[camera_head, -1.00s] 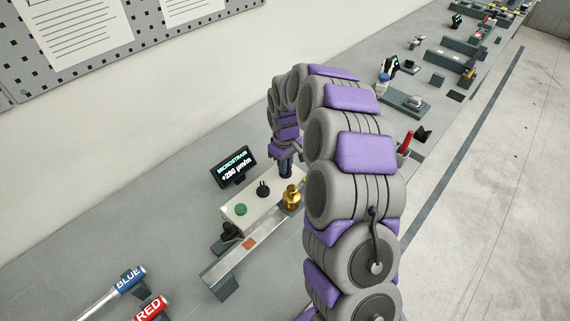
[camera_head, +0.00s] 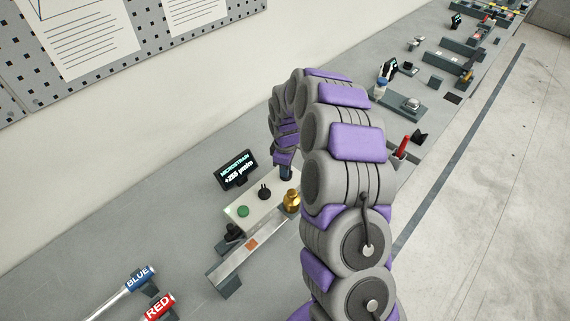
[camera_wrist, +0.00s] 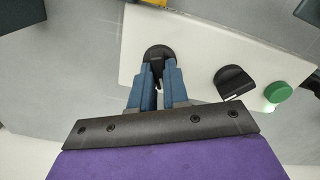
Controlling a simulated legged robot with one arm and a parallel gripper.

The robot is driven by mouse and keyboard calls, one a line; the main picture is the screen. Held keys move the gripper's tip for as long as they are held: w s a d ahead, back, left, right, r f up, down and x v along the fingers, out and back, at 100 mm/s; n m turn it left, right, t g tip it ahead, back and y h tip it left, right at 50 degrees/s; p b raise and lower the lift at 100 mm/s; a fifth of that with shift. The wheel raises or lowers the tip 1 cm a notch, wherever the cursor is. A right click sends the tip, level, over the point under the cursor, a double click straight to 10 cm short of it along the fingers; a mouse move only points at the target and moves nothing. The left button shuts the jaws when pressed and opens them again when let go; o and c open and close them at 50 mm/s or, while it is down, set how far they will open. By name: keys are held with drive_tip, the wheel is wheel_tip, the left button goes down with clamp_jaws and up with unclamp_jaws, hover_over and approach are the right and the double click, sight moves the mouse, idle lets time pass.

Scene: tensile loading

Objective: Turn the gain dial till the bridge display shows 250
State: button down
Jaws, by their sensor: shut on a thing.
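The bridge display (camera_head: 237,170) stands behind the white box (camera_head: 254,214) and reads "MICROSTRAIN" with what looks like +255 µm/m. My gripper (camera_wrist: 158,68) has its blue fingers shut on a round black dial (camera_wrist: 157,50) at one end of the box top in the wrist view. In the head view my gripper (camera_head: 286,173) is at the far right end of the box, and the held dial cannot be made out there. A second black knob (camera_wrist: 233,82) and a green button (camera_wrist: 278,92) sit apart from my fingers; both also show in the head view.
A brass weight (camera_head: 292,201) stands beside the box, near a metal bar (camera_head: 236,259) with a copper-coloured patch. Blue (camera_head: 137,279) and red (camera_head: 159,306) labelled handles lie at lower left. More fixtures line the bench at upper right.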

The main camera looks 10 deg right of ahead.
drive_tip(key=shift+n, duration=0.5)
drive_tip(key=c, duration=1.1)
unclamp_jaws()
drive_tip(key=shift+d, duration=0.1)
wheel_tip(320, 180, up, 17)
drive_tip(key=p, duration=0.2)
drive_tip(key=shift+r+p, duration=0.15)
drive_tip(key=shift+p, duration=0.2)
